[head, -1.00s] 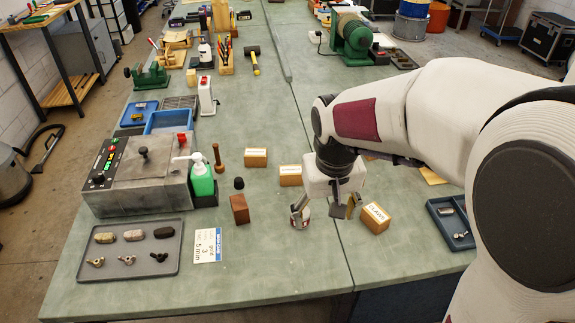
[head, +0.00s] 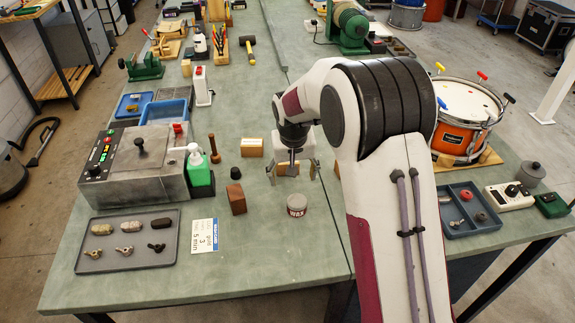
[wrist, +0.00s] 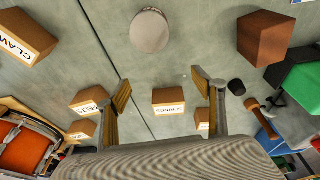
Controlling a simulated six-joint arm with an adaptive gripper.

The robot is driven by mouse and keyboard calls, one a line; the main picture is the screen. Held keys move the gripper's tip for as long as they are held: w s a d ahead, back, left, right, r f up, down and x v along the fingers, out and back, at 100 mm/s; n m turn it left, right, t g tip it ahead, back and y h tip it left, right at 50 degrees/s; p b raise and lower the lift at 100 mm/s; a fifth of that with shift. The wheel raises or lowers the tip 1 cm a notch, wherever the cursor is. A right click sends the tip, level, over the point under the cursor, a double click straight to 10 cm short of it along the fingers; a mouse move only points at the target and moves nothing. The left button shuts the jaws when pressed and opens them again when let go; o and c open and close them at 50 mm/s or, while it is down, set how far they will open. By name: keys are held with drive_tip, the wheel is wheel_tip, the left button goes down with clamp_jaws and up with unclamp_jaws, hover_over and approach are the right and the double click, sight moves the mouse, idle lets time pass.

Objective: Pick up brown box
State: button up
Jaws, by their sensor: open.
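Several brown boxes with white labels lie on the green bench. One brown box (head: 287,170) is under my gripper (head: 294,174) in the head view, partly hidden by it. In the wrist view a box with a label that seems to read SPRINGS (wrist: 168,97) shows between the spread fingers of my gripper (wrist: 156,75). The gripper is open and holds nothing. Another labelled box (head: 252,147) stands behind and to the left. A box labelled CLAWS (wrist: 27,38) is at the upper left of the wrist view. A plain darker brown block (head: 236,200) stands at front left.
A wax tin (head: 297,204) stands in front of the gripper. A green bottle (head: 199,168) and a wooden peg (head: 214,149) are to the left. A grey tray (head: 88,263) with parts lies at front left. An orange drum (head: 454,141) stands at right.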

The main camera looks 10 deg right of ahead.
drive_tip(key=w+r+m+t, duration=0.1)
drive_tip(key=w+r+t, duration=0.1)
drive_tip(key=w, duration=0.5)
drive_tip(key=shift+a+r, duration=0.25)
drive_tip(key=shift+a, duration=0.05)
drive_tip(key=shift+w, duration=0.1)
drive_tip(key=shift+x, duration=1.25)
drive_tip(key=shift+f, duration=0.1)
drive_tip(key=shift+d+x, duration=0.2)
drive_tip(key=shift+x, duration=2.3)
drive_tip(key=c, duration=1.2)
